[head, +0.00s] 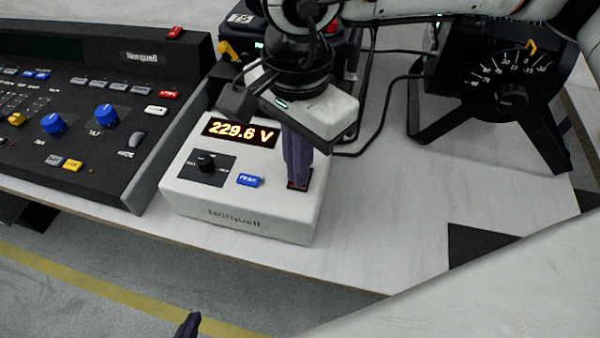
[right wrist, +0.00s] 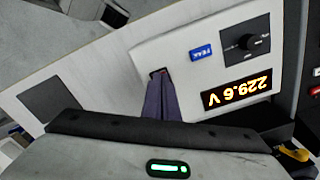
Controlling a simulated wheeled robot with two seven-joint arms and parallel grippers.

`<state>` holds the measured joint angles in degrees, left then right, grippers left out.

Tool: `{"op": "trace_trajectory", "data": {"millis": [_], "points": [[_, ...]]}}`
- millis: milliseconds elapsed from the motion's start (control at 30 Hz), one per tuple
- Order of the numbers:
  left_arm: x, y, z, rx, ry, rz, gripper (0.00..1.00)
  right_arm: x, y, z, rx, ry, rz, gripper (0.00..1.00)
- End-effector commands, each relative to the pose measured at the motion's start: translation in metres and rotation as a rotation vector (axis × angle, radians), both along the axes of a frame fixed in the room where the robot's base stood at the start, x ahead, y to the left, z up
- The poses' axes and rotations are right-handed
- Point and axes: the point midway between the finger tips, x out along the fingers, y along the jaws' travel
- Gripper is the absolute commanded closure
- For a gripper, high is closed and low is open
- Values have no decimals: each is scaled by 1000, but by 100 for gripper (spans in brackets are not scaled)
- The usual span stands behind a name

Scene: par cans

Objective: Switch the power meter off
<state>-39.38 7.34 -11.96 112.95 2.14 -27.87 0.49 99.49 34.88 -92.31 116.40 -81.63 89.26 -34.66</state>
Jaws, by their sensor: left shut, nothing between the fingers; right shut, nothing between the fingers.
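The power meter (head: 240,222) is a white box marked Norquell near the table's front edge. Its display (head: 239,132) is lit and reads 229.6 V. Only a tip of my left gripper (head: 188,325) shows, shut, at the bottom edge.
A black control console (head: 95,110) with buttons and knobs stands left of the meter. A black dial instrument (head: 505,85) on legs stands at the back right. A black cable (head: 385,110) runs behind. The white table (head: 380,215) right of the meter is clear.

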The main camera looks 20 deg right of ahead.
Motion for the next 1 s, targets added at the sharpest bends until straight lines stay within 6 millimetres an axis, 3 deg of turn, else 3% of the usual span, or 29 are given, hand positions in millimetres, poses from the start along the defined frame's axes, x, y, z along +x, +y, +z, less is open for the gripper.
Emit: {"op": "trace_trajectory", "data": {"millis": [167, 1000], "points": [[0, 0, 2, 0, 0, 0, 100, 0, 0, 2, -1, 0, -1, 100], [1, 0, 34, 0, -1, -1, 100, 0, 0, 67, -1, 0, 0, 100]]}}
